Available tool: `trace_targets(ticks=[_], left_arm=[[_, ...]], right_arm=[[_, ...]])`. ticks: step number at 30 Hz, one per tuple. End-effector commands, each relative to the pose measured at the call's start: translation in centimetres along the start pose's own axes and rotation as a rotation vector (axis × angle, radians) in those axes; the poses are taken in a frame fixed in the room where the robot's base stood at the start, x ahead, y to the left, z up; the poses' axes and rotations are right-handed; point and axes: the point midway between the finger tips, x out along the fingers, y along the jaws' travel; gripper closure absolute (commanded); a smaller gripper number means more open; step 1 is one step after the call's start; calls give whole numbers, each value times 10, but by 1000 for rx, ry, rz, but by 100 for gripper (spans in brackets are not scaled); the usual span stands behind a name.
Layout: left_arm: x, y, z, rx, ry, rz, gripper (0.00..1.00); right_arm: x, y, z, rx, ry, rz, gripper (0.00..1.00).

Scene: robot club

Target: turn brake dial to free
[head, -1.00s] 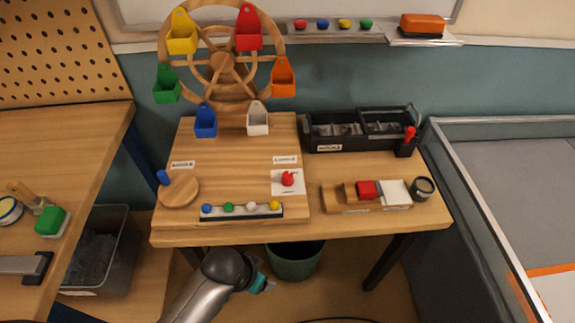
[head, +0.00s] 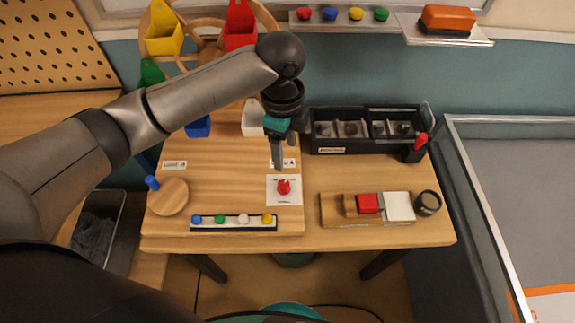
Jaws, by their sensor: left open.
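The brake dial (head: 284,187) is a small red knob on a white square plate (head: 291,202), on the wooden board near the middle of the table. Its pointing direction and the plate's print are too small to read. My left arm crosses the picture from the left and hides much of the wheel. My right gripper is not in view.
A wooden crank disc with a blue peg (head: 168,196) stands left. A strip of coloured buttons (head: 234,223) lies in front. A black tray (head: 366,131) with a red lever and a wooden block holder (head: 366,209) are on the right. Coloured buckets (head: 240,26) hang behind.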

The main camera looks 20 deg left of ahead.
Motion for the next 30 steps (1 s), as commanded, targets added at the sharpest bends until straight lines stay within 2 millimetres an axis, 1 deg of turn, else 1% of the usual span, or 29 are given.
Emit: trace_targets(ticks=[1, 4, 8, 12, 21, 24, 27, 30], left_arm=[[-4, -1, 4, 12, -12, 5, 31], [-3, -1, 7, 27, -21, 14, 31], [12, 0, 7, 26, -21, 18, 31], [41, 1, 7, 26, -21, 18, 31], [106, 1, 9, 25, -21, 15, 31], [122, 1, 9, 26, -21, 14, 31], [135, 1, 9, 26, -20, 14, 31], [142, 1, 9, 25, -19, 12, 31]], right_arm=[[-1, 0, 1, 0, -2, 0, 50], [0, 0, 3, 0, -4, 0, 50], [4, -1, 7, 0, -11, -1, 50], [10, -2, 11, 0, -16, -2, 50], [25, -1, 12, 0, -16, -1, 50], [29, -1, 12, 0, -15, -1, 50], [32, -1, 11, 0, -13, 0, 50], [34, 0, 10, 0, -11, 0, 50]])
